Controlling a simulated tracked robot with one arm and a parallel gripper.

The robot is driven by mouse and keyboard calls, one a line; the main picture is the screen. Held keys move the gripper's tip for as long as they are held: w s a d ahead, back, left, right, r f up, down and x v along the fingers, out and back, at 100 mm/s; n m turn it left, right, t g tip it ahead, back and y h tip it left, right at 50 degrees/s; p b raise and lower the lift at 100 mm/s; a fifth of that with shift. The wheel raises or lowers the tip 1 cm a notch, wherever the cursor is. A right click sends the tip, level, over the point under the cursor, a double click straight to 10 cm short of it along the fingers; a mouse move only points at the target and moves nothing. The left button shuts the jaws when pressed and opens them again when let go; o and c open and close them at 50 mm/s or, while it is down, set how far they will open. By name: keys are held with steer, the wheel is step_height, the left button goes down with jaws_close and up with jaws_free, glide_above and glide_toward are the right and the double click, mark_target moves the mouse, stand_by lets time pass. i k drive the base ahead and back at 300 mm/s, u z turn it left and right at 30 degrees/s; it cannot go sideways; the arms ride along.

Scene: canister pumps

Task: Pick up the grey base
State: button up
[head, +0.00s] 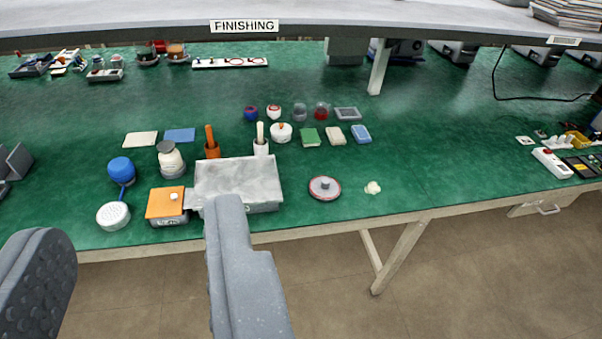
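I cannot tell for certain which thing is the grey base. The largest grey one is a shallow box-shaped metal tray (238,181) near the bench's front edge. A small grey rectangular piece (347,113) and a round grey disc with a red rim (324,188) lie to its right. A clear grey piece (300,113) stands further back. My gripper (138,248) is open and shows nothing between its fingers. Its right finger overlaps the tray's lower front edge in the picture, and its left finger is at the lower left. Whether the right finger touches the tray is unclear.
An orange-topped box (165,203) stands against the tray's left side. A blue ball (121,167), a white round head (113,215) and a jar (170,160) are further left. A green block (309,137) and a blue block (361,134) lie behind. Green bench right of the disc is mostly clear.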

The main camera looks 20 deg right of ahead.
mark_target(322, 187)
steer(key=z, duration=0.05)
steer(key=i, duration=1.2)
steer(key=z, duration=1)
steer(key=i, duration=0.45)
steer(key=z, duration=0.2)
steer(key=k, duration=0.9)
steer(key=z, duration=0.15)
steer(key=i, duration=0.9)
steer(key=u, duration=0.05)
